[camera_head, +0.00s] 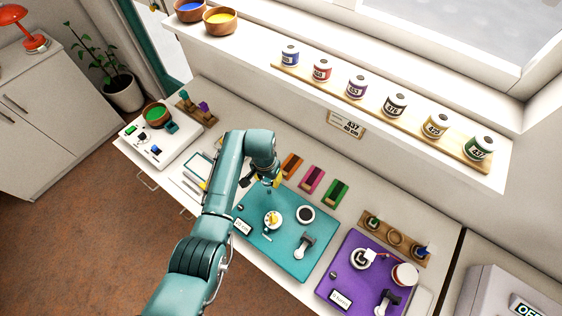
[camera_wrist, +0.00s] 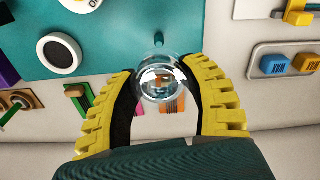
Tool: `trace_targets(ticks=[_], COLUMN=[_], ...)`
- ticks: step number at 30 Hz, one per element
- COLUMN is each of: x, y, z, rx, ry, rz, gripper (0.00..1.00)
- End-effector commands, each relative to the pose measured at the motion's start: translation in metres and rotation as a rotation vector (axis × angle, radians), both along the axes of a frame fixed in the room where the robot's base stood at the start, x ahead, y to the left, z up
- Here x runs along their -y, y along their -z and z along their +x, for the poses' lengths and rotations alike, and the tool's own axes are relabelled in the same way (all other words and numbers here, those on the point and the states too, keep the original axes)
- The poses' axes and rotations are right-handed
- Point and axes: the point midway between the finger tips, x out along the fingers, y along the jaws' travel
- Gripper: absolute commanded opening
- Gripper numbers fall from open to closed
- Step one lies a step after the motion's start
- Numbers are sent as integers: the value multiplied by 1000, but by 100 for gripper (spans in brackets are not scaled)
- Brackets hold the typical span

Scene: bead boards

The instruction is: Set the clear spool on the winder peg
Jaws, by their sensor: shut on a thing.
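My gripper (camera_wrist: 165,88) has its yellow ridged fingers closed around the clear spool (camera_wrist: 160,84), a shiny see-through round piece, seen nearly end-on in the wrist view. In the head view my gripper (camera_head: 274,183) is over the far left corner of the teal board (camera_head: 262,242); the spool cannot be made out there. A short teal peg (camera_wrist: 158,39) stands near the board's edge, just beyond the spool in the wrist view. The spool appears apart from this peg; their height difference is unclear.
The teal board also carries a white dial (camera_head: 273,220), a black-topped round part (camera_head: 305,214) and a crank (camera_head: 304,247). A purple board (camera_head: 350,248) lies to the right. Orange, pink and green cards (camera_head: 336,193) lie behind. A shelf with numbered spools (camera_head: 357,87) runs above.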

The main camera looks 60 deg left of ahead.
Motion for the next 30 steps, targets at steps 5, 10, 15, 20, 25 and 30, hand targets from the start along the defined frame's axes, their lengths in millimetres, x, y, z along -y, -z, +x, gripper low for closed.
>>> trace_targets(ticks=[5, 10, 15, 20, 25, 30], x=[0, 0, 0, 0, 0, 0], y=[6, 23, 46, 58, 59, 58], z=[-1, -1, 0, 0, 0, 0], rx=[-2, -1, -1, 0, 0, 0], ry=[-2, -1, -1, 0, 0, 0], rz=[-1, -1, -1, 0, 0, 0], gripper=[26, 26, 26, 26, 26, 26])
